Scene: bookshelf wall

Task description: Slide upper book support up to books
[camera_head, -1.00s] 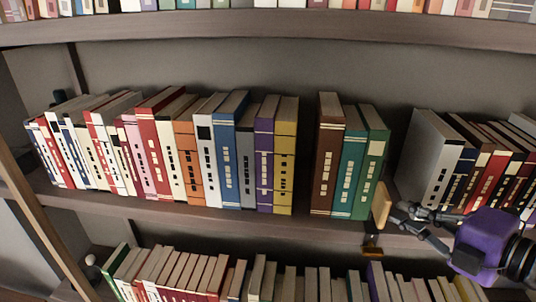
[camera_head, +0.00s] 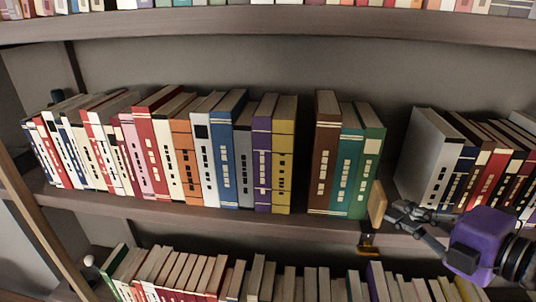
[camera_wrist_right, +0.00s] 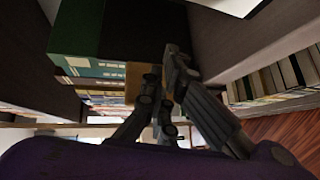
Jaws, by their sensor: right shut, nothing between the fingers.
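The upper book support shows as a tan upright plate (camera_head: 377,204) on the middle shelf, just right of the dark green book (camera_head: 371,150). Any gap between plate and book is very narrow; I cannot tell if they touch. My right gripper (camera_head: 392,207) is shut and empty, with its fingertips at the right side of the plate. In the right wrist view the shut fingers (camera_wrist_right: 164,66) are beside the tan plate (camera_wrist_right: 134,84), with green book covers (camera_wrist_right: 85,66) behind. The left gripper is not in view.
A gap separates the yellow book (camera_head: 284,150) from the brown book (camera_head: 323,150). A grey book (camera_head: 428,160) starts another row on the right. A gold-coloured piece (camera_head: 367,243) shows below the shelf edge (camera_head: 200,212). More books stand on the shelf below.

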